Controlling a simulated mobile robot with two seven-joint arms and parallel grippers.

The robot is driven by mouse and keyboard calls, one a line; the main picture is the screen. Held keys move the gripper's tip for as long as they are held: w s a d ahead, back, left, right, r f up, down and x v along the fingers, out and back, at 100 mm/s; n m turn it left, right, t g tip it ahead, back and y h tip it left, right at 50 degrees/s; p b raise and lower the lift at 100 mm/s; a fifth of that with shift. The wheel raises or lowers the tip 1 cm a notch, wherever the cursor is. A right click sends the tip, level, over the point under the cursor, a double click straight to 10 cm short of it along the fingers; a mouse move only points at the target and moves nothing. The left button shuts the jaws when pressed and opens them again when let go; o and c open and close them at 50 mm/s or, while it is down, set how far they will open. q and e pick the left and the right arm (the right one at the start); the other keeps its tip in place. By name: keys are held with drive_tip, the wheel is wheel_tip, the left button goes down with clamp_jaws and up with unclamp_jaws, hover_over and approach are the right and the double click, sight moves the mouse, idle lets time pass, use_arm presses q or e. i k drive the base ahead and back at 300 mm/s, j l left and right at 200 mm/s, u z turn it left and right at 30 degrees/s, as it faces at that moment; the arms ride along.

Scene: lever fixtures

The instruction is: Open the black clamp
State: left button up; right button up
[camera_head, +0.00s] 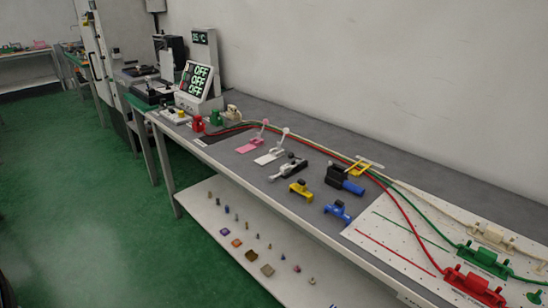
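A small black clamp (291,168) with some light grey parts stands on the grey bench top, in a row of similar lever fixtures. It sits between the white clamp (271,155) and the yellow clamp (300,190). It is too small to tell clearly how its lever lies. The pink clamp (253,143) and the white clamp have levers that stick up. A larger black block with a blue handle (353,187) stands to its right. Neither of my grippers is in view.
A blue clamp (338,211) stands near the bench's front edge. Red and green cables run along the bench to a white board (400,235) at right. A display reading OFF (197,79) stands at the far end. Small parts lie on the lower shelf (215,245). Green floor is clear at left.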

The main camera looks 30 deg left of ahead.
sight(290, 155)
drive_tip(key=u, duration=0.9)
